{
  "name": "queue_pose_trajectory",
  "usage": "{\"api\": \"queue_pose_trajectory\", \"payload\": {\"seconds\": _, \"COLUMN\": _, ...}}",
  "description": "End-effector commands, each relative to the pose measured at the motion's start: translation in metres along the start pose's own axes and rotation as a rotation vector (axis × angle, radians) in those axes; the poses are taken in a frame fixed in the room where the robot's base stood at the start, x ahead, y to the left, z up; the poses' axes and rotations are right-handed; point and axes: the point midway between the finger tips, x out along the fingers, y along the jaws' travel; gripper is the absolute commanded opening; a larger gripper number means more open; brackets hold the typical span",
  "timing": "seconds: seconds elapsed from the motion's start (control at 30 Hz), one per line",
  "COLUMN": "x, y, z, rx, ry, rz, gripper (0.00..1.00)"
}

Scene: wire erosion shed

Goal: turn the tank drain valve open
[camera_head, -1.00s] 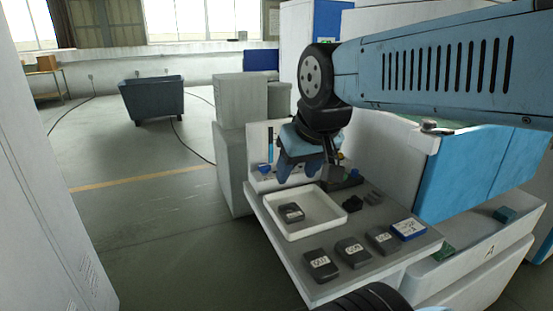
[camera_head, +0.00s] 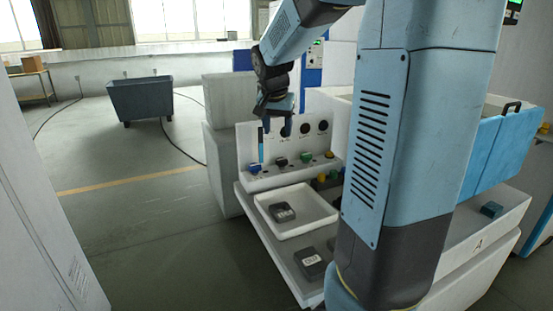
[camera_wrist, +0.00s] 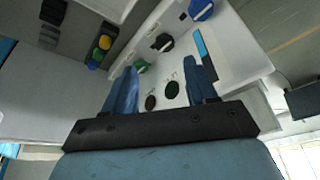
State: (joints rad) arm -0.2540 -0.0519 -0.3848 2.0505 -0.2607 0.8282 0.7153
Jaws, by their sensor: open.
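A white panel (camera_head: 252,136) at the back of the bench carries a row of turn knobs. They are a blue knob (camera_head: 255,169), a black knob (camera_head: 281,161), a green knob (camera_head: 306,157) and a yellow knob (camera_head: 329,154). I cannot read which one is the tank drain valve. My gripper (camera_head: 276,129) is open and empty, in front of the panel and above the knobs. In the wrist view, the black knob (camera_wrist: 162,42) shows between the fingertips (camera_wrist: 161,67), the green knob (camera_wrist: 142,66) is near the left finger and the blue knob (camera_wrist: 201,10) lies beyond. No contact shows.
Round dark dials (camera_head: 305,128) sit above the knobs. A white tray (camera_head: 261,205) with a dark labelled block (camera_head: 282,212) lies below the panel. My arm hides the bench's right part. A grey cart (camera_head: 141,100) stands on open floor at the back left.

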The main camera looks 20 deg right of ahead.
Motion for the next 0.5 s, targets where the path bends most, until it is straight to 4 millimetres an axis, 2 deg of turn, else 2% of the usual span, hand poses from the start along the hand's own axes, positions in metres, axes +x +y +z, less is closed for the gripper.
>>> {"api": "queue_pose_trajectory", "payload": {"seconds": 0.03, "x": 0.008, "y": -0.006, "z": -0.008, "rx": 0.018, "ry": 0.004, "rz": 0.018, "gripper": 0.57}}
{"api": "queue_pose_trajectory", "payload": {"seconds": 0.2, "x": 0.023, "y": -0.013, "z": -0.024, "rx": 0.065, "ry": 0.021, "rz": 0.052, "gripper": 0.57}}
{"api": "queue_pose_trajectory", "payload": {"seconds": 0.37, "x": 0.031, "y": -0.015, "z": -0.028, "rx": 0.080, "ry": 0.027, "rz": 0.061, "gripper": 0.57}}
{"api": "queue_pose_trajectory", "payload": {"seconds": 0.5, "x": 0.047, "y": -0.014, "z": -0.028, "rx": 0.078, "ry": 0.025, "rz": 0.063, "gripper": 0.57}}
